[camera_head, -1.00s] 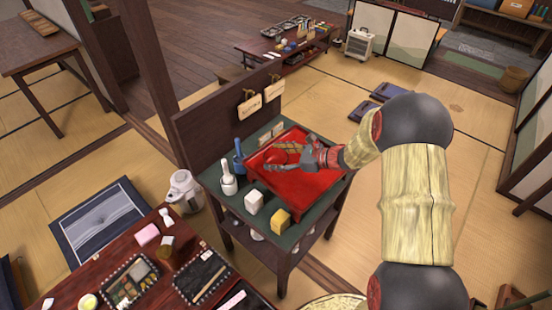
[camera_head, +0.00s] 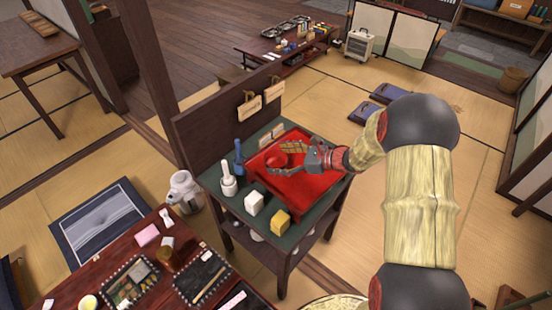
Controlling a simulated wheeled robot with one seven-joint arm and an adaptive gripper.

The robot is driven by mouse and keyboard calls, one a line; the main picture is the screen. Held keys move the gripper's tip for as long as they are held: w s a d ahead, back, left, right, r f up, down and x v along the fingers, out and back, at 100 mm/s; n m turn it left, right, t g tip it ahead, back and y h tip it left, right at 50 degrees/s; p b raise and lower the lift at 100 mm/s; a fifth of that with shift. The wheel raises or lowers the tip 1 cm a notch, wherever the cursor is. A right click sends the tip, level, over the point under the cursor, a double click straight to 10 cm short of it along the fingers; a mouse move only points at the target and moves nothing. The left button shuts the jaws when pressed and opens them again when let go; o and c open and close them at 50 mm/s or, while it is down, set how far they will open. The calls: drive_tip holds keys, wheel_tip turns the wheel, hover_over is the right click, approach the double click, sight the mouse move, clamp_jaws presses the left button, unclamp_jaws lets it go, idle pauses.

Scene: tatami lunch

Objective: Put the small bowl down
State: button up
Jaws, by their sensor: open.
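A small red bowl (camera_head: 277,161) sits on the left part of the red tray (camera_head: 290,199), on the dark stand. It looks much the same colour as the tray, so its edges are hard to make out. My gripper (camera_head: 283,172) reaches in from the right, over the tray. Its fingers are open and point left, close beside the bowl. I cannot tell whether a finger still touches the bowl. A brown cross-hatched item (camera_head: 294,147) lies behind the gripper.
On the stand's front edge are a white block (camera_head: 254,203), a yellow block (camera_head: 280,222) and a white bottle (camera_head: 228,180). A blue-handled item (camera_head: 239,158) stands at the left. An upright wooden panel (camera_head: 225,115) with hanging tags closes the back.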

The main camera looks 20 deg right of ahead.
drive_tip(key=p+v, duration=0.2)
drive_tip(key=v, duration=0.8)
drive_tip(key=shift+r, duration=0.15)
drive_tip(key=shift+s+r, duration=0.1)
drive_tip(key=shift+r, duration=0.1)
drive_tip(key=s+a+r+n+g+h, duration=0.4)
drive_tip(key=s+a+r+n+g, duration=0.2)
drive_tip(key=s+a+r+n, duration=0.75)
drive_tip(key=s+d+r+n+t+h, duration=0.1)
drive_tip(key=s+d+r+n+h, duration=0.1)
drive_tip(key=s+n, duration=0.4)
drive_tip(key=s+d+r+n+t+h, duration=0.2)
drive_tip(key=s+d+r+n+h, duration=0.1)
drive_tip(key=s+n, duration=0.3)
drive_tip(key=shift+s+r+h, duration=0.55)
drive_tip(key=shift+s+h, duration=0.25)
drive_tip(key=shift+s, duration=0.15)
